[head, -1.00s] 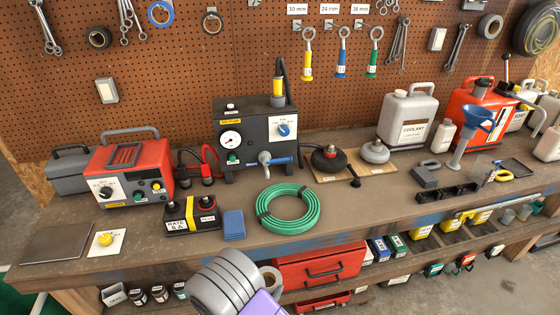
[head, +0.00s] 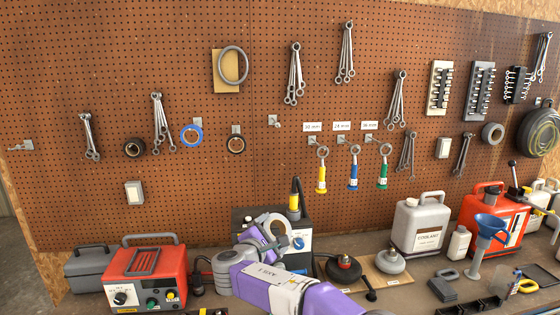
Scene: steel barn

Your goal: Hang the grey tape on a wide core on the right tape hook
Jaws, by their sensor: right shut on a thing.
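My right gripper (head: 272,238) is in front of the black test unit and is shut on a grey ring, the grey tape (head: 264,219). The roll is partly hidden by the gripper, and its wide opening faces roughly toward me. An empty hook (head: 274,121) is on the pegboard above the tape, to the right of the other tapes. A blue tape (head: 183,137) and a black tape (head: 229,146) hang on hooks to its left. The held tape is apart from the hook and lower than it. My left gripper is not in view.
The pegboard (head: 330,95) carries wrenches and yellow, blue and green tools (head: 353,172) right of the empty hook. The black test unit (head: 240,216) stands behind my gripper. A red charger (head: 145,276) is at the left. The coolant jug (head: 421,225) is at the right.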

